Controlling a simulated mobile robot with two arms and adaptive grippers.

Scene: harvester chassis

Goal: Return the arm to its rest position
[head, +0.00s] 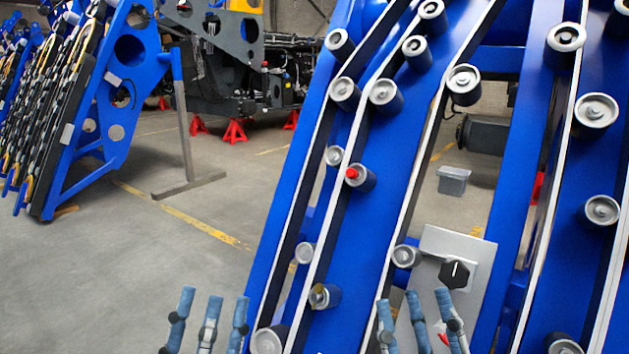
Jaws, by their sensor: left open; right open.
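My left gripper (210,305) shows at the bottom edge, left of the blue harvester chassis (385,240). Its blue-grey fingers point up, spread apart, with nothing between them. My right gripper (416,305) is at the bottom edge, in front of the chassis and just below and left of a grey plate with a black knob (454,273). Its fingers are also spread, and I see no object held. I cannot tell whether its fingers touch the chassis or the plate. Both arms behind the fingers are out of frame.
The chassis has slanted blue rails with several metal rollers, one with a red tip (360,177). A grey bin (453,180) stands on the floor behind it. Another blue frame (120,100) leans at the left. The concrete floor (130,265) at lower left is clear.

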